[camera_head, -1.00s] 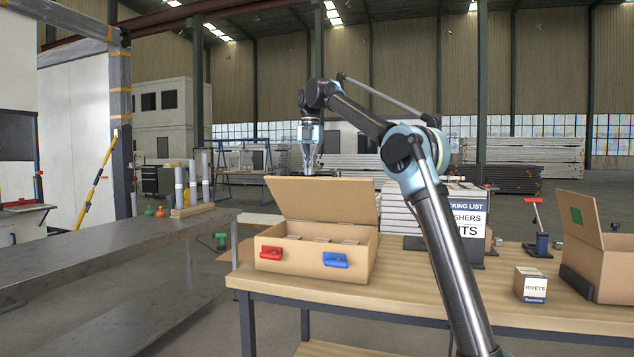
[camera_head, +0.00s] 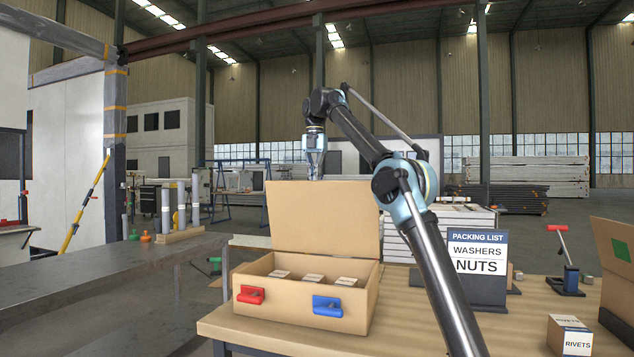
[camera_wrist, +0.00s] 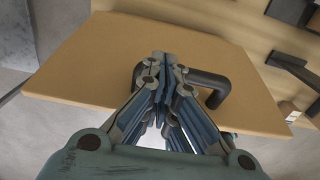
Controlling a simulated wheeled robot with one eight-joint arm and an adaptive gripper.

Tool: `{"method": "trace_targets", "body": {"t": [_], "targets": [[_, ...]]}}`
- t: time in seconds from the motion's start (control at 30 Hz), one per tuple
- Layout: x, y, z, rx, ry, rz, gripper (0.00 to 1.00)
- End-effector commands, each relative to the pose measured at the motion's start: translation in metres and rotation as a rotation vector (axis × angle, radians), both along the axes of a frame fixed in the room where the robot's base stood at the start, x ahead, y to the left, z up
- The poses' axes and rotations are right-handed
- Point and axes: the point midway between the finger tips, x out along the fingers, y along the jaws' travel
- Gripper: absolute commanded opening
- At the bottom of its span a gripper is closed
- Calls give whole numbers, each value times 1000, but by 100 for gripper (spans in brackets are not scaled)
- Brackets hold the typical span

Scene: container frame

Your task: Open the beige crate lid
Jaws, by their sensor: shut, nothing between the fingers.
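The beige crate (camera_head: 290,317) stands on the wooden table, with a red latch (camera_head: 250,295) and a blue latch (camera_head: 328,306) on its front. Its lid (camera_head: 325,220) is raised and stands close to upright at the back edge, so the inside is in view. My gripper (camera_head: 315,168) is at the lid's top edge, on its far side; the lid hides its fingertips in the head view. In the wrist view my gripper (camera_wrist: 164,62) is shut and empty over the lid panel (camera_wrist: 85,60), beside a dark handle (camera_wrist: 222,92) on it.
Small boxes (camera_head: 314,279) lie inside the crate. A packing list sign (camera_head: 477,270) and white stacked sheets stand to the right. A rivets box (camera_head: 569,336) and an open carton (camera_head: 618,258) are farther right. A grey metal bench (camera_head: 110,290) is at left.

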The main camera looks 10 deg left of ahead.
Motion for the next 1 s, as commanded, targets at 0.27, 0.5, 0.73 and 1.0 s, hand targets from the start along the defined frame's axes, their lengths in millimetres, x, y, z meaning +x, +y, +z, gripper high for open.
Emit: {"method": "trace_targets", "body": {"t": [0.27,0.5,0.73,1.0], "targets": [[7,-8,0,0,1,-9,0],[9,-12,0,0,1,-13,0],[9,-13,0,0,1,-15,0],[9,-13,0,0,1,-15,0]]}}
